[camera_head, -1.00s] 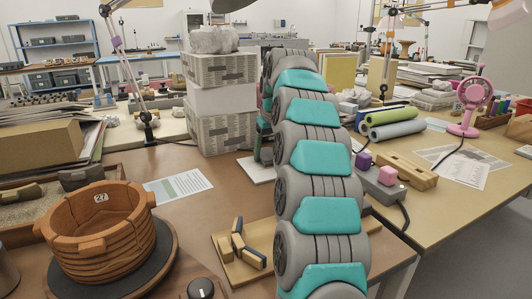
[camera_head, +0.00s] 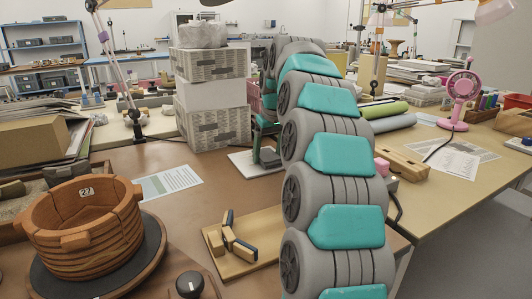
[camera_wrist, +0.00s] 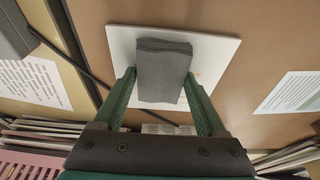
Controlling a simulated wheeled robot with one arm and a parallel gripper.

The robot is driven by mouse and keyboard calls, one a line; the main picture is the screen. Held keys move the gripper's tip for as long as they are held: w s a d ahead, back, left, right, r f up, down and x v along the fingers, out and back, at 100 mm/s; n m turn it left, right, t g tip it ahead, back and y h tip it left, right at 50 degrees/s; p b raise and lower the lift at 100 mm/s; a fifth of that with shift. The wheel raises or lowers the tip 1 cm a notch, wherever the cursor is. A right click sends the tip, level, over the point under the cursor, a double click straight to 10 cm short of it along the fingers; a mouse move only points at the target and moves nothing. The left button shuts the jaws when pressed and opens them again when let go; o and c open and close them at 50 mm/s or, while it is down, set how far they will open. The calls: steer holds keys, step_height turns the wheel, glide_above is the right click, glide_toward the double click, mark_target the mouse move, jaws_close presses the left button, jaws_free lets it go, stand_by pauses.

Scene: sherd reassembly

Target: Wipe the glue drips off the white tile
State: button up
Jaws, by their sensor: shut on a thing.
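The white tile (camera_wrist: 222,48) lies flat on the brown table in the wrist view. In the head view the tile (camera_head: 243,164) shows left of my arm, partly hidden by it. My gripper (camera_wrist: 160,80) is shut on a dark grey folded cloth (camera_wrist: 163,68), with a green finger at each side. The cloth is over the middle of the tile and hides that part; I cannot tell for sure whether it touches. In the head view the dark cloth (camera_head: 269,158) shows low over the tile. I cannot make out clear glue drips on the visible tile.
A terracotta pot (camera_head: 84,229) stands on a dark turntable at front left. A wooden board with small pieces (camera_head: 233,242) lies nearer me. A printed sheet (camera_head: 166,182) lies left of the tile. Stacked boxes (camera_head: 213,95) stand behind. A dark cable (camera_wrist: 68,55) passes beside the tile.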

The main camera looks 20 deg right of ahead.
mark_target(265, 161)
steer(key=shift+s+d+f+b, duration=0.15)
steer(key=shift+s+b, duration=0.4)
steer(key=shift+s, duration=0.95)
steer(key=shift+s+a+f, duration=0.1)
steer(key=shift+a+f, duration=0.1)
steer(key=shift+a, duration=1.1)
steer(key=shift+w+a+r+p, duration=0.15)
steer(key=shift+w+p, duration=0.3)
steer(key=shift+w, duration=0.5)
steer(key=shift+w+p, duration=1.4)
steer(key=shift+w, duration=1)
steer(key=shift+w+p, duration=0.7)
steer(key=shift+w, duration=1.35)
steer(key=shift+s+b, duration=0.7)
steer(key=shift+s, duration=0.1)
steer(key=shift+s+b, duration=0.4)
steer(key=shift+s, duration=0.65)
steer(key=shift+s+b, duration=0.85)
steer(key=shift+s, duration=1.15)
steer(key=shift+s+d+b, duration=0.2)
steer(key=shift+s+b, duration=0.25)
steer(key=shift+s, duration=1.1)
